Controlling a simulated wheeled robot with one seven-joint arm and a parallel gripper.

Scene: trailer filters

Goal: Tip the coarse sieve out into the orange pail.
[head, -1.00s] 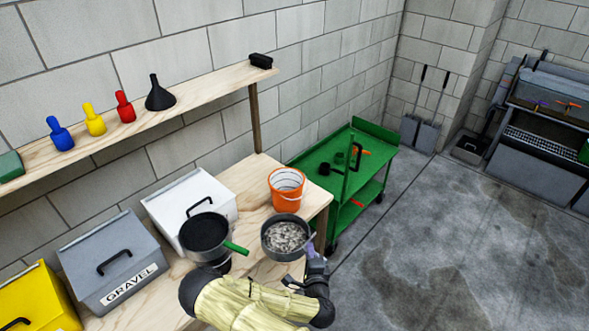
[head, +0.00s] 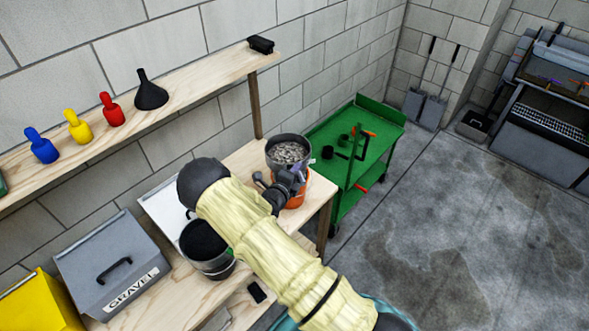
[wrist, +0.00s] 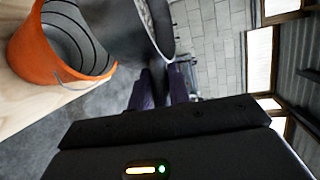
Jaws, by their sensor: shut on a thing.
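The coarse sieve (head: 289,152) is a grey round pan holding pale gravel. It is held above the orange pail (head: 298,192), looks roughly level in the head view, and hides much of the pail's opening. My gripper (head: 288,180) is shut on the sieve's handle, which is largely hidden by the fingers. In the wrist view the sieve's rim (wrist: 160,35) shows at the top, and the pail (wrist: 40,60) stands to its left with its visible inside empty. My gripper (wrist: 160,88) shows below the sieve there.
A second pan with dark contents (head: 203,240) rests at the bench's middle, partly behind my arm. A grey gravel bin (head: 115,260) and a yellow bin (head: 40,303) stand left. A wooden shelf (head: 200,85) runs above the bench. A green cart (head: 375,165) stands beyond the pail.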

